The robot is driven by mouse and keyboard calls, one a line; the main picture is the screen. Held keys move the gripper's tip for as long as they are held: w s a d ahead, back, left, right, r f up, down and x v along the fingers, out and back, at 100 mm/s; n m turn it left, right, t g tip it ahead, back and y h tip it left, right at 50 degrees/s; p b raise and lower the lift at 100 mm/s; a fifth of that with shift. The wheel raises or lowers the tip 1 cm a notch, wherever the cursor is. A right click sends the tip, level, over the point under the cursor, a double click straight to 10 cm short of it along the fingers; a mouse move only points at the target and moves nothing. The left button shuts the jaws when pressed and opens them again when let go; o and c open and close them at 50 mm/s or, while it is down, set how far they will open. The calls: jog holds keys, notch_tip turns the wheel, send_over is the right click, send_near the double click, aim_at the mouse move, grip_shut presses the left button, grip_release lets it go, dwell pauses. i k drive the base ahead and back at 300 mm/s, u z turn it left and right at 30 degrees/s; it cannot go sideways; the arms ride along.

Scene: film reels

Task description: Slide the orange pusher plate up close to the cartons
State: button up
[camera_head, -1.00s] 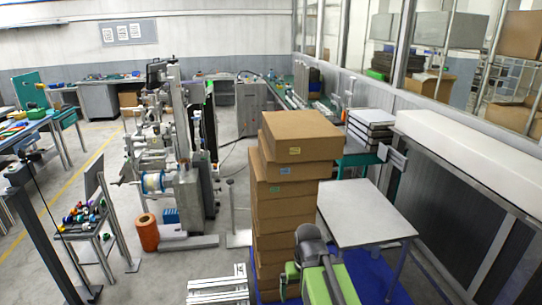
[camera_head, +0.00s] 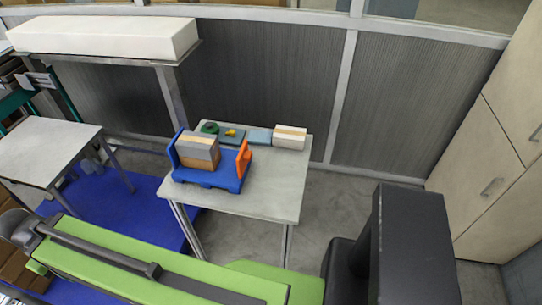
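The orange pusher plate (camera_head: 243,160) stands upright at the right end of a blue holder (camera_head: 226,181) on a small light-grey table. The cartons (camera_head: 197,153), brown and grey, stand together inside the holder towards its left wall. A gap with blue floor shows between the plate and the cartons. My green arm crosses the bottom of the view, below and in front of the table, with a grey joint at its left end. I cannot make out my gripper or its fingers in this view.
Behind the holder lie a green round item (camera_head: 209,127), a small yellow item (camera_head: 231,132), a flat blue-grey box (camera_head: 259,136) and a white-and-tan block (camera_head: 290,137). The table's (camera_head: 270,195) right front is bare. Another table (camera_head: 45,150) stands left; a tall cabinet (camera_head: 500,140) stands right.

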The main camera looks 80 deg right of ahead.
aim_at(245, 156)
jog(key=z, duration=0.4)
jog(key=k, duration=0.3)
jog(key=u, duration=1.8)
jog(key=i, duration=1.4)
jog(key=z, duration=5.15)
jog(key=i, duration=0.15)
jog(key=u, duration=1.35)
jog(key=k, duration=0.15)
jog(key=z, duration=0.4)
jog(key=i, duration=1)
jog(key=z, duration=0.1)
